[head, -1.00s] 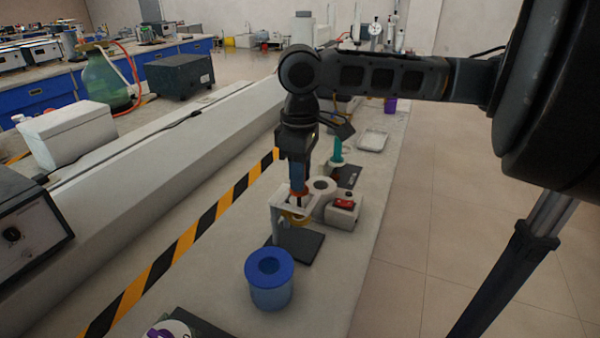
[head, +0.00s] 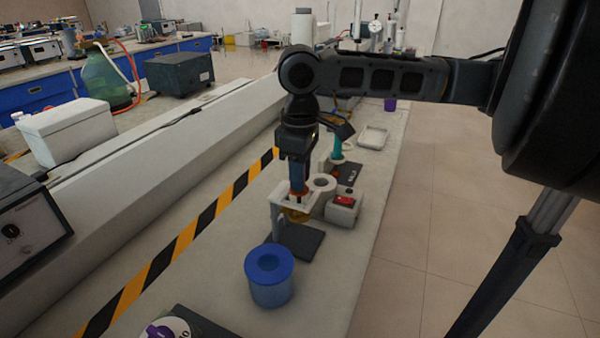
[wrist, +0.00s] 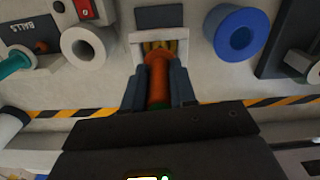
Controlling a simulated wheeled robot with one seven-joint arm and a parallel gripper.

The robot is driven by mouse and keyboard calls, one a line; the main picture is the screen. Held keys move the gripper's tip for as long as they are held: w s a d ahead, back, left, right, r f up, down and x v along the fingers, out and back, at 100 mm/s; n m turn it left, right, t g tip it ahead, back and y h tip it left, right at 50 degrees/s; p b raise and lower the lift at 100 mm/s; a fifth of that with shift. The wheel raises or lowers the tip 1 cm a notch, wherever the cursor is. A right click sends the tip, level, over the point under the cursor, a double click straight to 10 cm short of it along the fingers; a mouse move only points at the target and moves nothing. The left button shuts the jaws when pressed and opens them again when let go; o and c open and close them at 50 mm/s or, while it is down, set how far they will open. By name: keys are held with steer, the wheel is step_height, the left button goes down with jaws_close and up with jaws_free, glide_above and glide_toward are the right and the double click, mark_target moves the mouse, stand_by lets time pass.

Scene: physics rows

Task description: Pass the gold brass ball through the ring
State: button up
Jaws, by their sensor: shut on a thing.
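My gripper (head: 298,188) points down over a white ring stand (head: 280,200) with a dark base. It is shut on an orange-red handle (wrist: 158,78), which stands upright between the fingers in the wrist view. Gold brass (head: 297,216), taken to be the ball, shows at and just under the white top of the stand. In the wrist view, gold (wrist: 172,46) also shows inside the white frame, beyond the handle's end. The frame and handle hide most of the ball, so I cannot tell how far it is through the opening.
A blue cup (head: 270,289) with a holed lid stands in front of the stand. A white roll-like ring (head: 322,184) and a grey box with a red switch (head: 343,208) are close on the right. A teal-handled item (head: 337,147) and a white tray (head: 373,137) are farther back.

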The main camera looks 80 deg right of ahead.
steer(key=shift+f+b, duration=0.5)
steer(key=shift+f, duration=0.35)
stand_by(1.3)
steer(key=shift+r+p, duration=1.25)
steer(key=shift+r, duration=0.15)
stand_by(2.1)
steer(key=shift+r+p, duration=2.95)
steer(key=shift+r, duration=0.4)
